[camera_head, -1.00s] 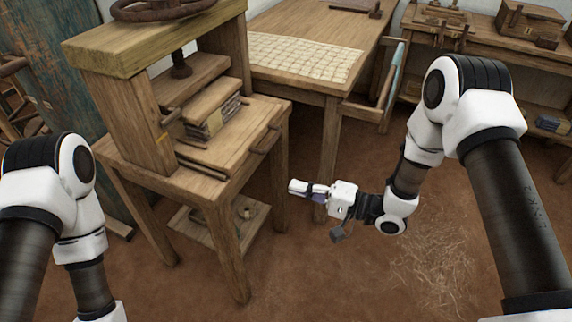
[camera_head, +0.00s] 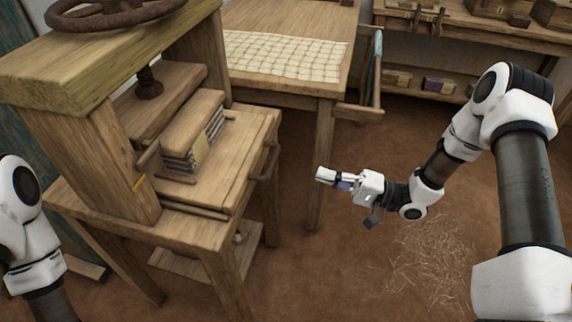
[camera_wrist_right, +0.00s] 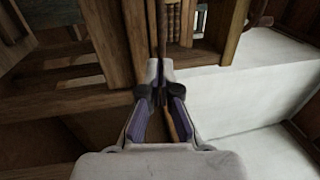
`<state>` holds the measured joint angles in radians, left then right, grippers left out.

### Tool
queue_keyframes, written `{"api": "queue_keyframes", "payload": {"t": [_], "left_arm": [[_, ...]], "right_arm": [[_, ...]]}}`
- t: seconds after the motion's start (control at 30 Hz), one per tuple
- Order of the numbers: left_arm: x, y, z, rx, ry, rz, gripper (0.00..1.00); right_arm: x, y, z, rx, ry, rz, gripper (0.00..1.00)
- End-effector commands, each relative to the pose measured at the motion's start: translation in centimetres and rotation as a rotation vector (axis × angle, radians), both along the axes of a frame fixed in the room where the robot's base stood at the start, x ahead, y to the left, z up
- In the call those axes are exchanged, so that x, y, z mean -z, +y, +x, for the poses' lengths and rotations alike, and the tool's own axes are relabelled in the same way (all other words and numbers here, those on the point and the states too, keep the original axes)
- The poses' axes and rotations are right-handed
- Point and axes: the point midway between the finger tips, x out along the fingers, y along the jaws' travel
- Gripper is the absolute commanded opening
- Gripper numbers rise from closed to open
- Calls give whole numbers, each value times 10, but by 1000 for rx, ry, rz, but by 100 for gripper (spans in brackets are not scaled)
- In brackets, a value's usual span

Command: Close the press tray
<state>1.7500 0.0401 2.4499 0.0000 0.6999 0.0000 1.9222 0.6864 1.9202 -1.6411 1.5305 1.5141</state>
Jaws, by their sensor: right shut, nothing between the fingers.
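The press tray (camera_head: 235,168) is a flat wooden board in the wooden press (camera_head: 80,120) at the left. It sticks out to the right from under the press and has a bar handle (camera_head: 265,160) on its right edge. A bundle of layered sheets (camera_head: 190,160) under a wooden block (camera_head: 193,120) rests on it. My right gripper (camera_head: 322,176) is shut and empty, to the right of the handle and apart from it. It also shows shut in the right wrist view (camera_wrist_right: 160,92). My left gripper is out of view; only my left arm shows.
A wooden table (camera_head: 310,85) with a gridded cloth sheet (camera_head: 285,55) stands behind, with a rail frame (camera_head: 360,108) at its right side. A workbench (camera_head: 480,35) stands at the back right. The brown floor (camera_head: 330,275) between press and right arm is clear except for straw (camera_head: 435,255).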

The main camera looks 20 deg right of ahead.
Motion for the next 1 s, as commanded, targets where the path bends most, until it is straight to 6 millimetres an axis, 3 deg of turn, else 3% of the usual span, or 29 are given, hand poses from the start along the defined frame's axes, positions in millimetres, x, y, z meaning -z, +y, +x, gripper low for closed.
{"api": "queue_keyframes", "payload": {"t": [0.2, 0.4, 0.87, 1.0], "left_arm": [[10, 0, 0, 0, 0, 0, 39], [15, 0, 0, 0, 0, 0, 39], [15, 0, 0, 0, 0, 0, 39], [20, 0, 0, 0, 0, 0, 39]], "right_arm": [[-7, 42, 25, -7, 0, -2, 0], [-14, 70, 45, -4, 0, -3, 0], [-17, 79, 52, 0, 0, 0, 0], [-15, 92, 60, -3, 0, -3, 0]]}}
